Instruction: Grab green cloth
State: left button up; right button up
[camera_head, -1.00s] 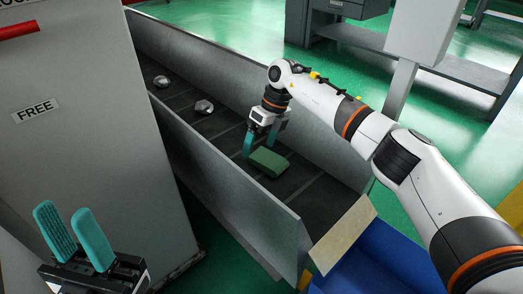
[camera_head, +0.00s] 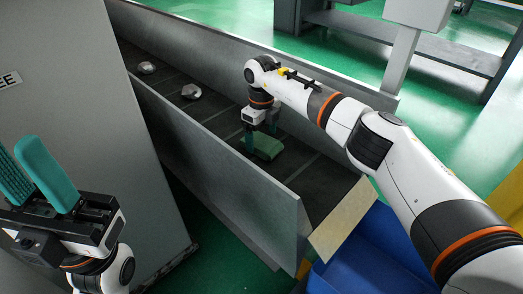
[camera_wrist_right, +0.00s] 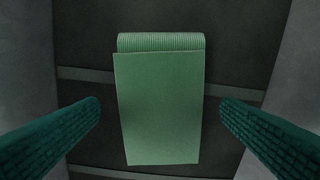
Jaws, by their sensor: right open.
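The green cloth (camera_head: 264,146) lies folded on the dark belt of the conveyor (camera_head: 330,182), near its lower end. In the right wrist view the green cloth (camera_wrist_right: 160,105) sits between the two fingers, with a ribbed fold at its top edge. My right gripper (camera_head: 262,137) is open above and around the cloth. In the right wrist view the fingers of my right gripper (camera_wrist_right: 160,118) stand apart from the cloth on both sides. My left gripper (camera_head: 38,182) is open and empty at the lower left, away from the belt.
Two crumpled silver foil pieces, one nearer (camera_head: 191,91) and one farther (camera_head: 147,68), lie farther up the belt. Grey side walls (camera_head: 225,170) bound the belt. A blue bin (camera_head: 385,250) with a tan flap (camera_head: 342,220) stands at the belt's lower end. A grey cabinet (camera_head: 100,120) stands at left.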

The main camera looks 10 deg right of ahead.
notch_tip(320, 180, down, 2)
jog(key=shift+a, duration=0.1)
jog(key=c, duration=1.1)
